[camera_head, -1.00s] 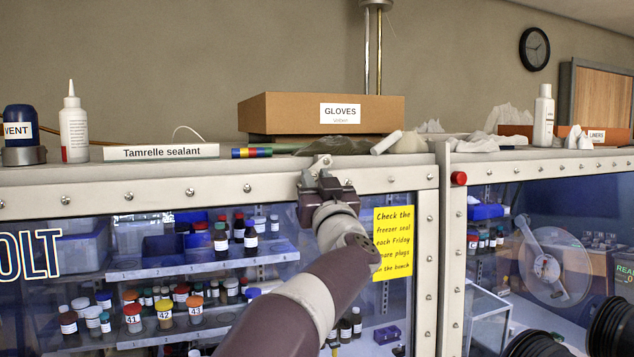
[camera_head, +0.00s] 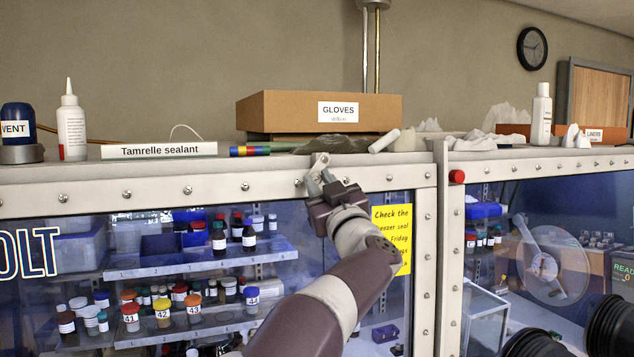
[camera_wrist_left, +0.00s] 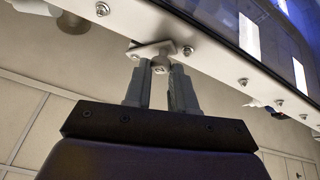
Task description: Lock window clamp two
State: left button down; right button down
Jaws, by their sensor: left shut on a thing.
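The window clamp (camera_head: 320,160) is a small pale metal lever on the upper frame rail (camera_head: 230,188) of the left glove box window, below the gloves box. My left gripper (camera_head: 318,180) reaches up to it from below, with its fingers at the lever. In the left wrist view, the clamp's flat plate (camera_wrist_left: 150,48) lies across the rail, and the two grey fingers of my left gripper (camera_wrist_left: 160,72) are closed around its round knob (camera_wrist_left: 161,64). Which number the clamp bears cannot be read. My right gripper is not in view.
A gloves box (camera_head: 285,112), a Tamrelle sealant box (camera_head: 160,150) and a white bottle (camera_head: 71,125) stand on the ledge above the rail. A yellow note (camera_head: 392,222) is on the window beside my left arm. Bottles stand on shelves behind the glass.

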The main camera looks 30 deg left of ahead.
pick_arm(q)
jog(key=shift+w+d+f+n+g+y+p, duration=0.15)
jog(key=shift+w+d+n+g+y, duration=0.25)
jog(key=shift+n+g, duration=1.05)
jog(key=shift+w+d+f+n+g+y+p, duration=0.1)
jog(key=shift+w+d+n+g+y, duration=0.4)
jog(key=shift+n, duration=1.7)
jog(key=shift+w+d+f+n+g+y+p, duration=0.1)
jog(key=shift+w+d+f+n+g+y, duration=0.15)
jog(key=shift+n+g, duration=1.25)
jog(key=shift+w+r+n+t, duration=0.1)
jog(key=shift+n+t, duration=0.25)
jog(key=shift+n, duration=0.1)
jog(key=shift+r, duration=0.1)
jog(key=c, duration=1)
grip_release()
jog(key=shift+a, duration=0.1)
jog(key=shift+o, duration=0.2)
jog(key=shift+w+a+f, duration=0.15)
jog(key=shift+w+f, duration=0.05)
jog(key=shift+w, duration=0.1)
jog(key=b+v, duration=0.6)
jog(key=v, duration=0.6)
jog(key=shift+d, duration=0.35)
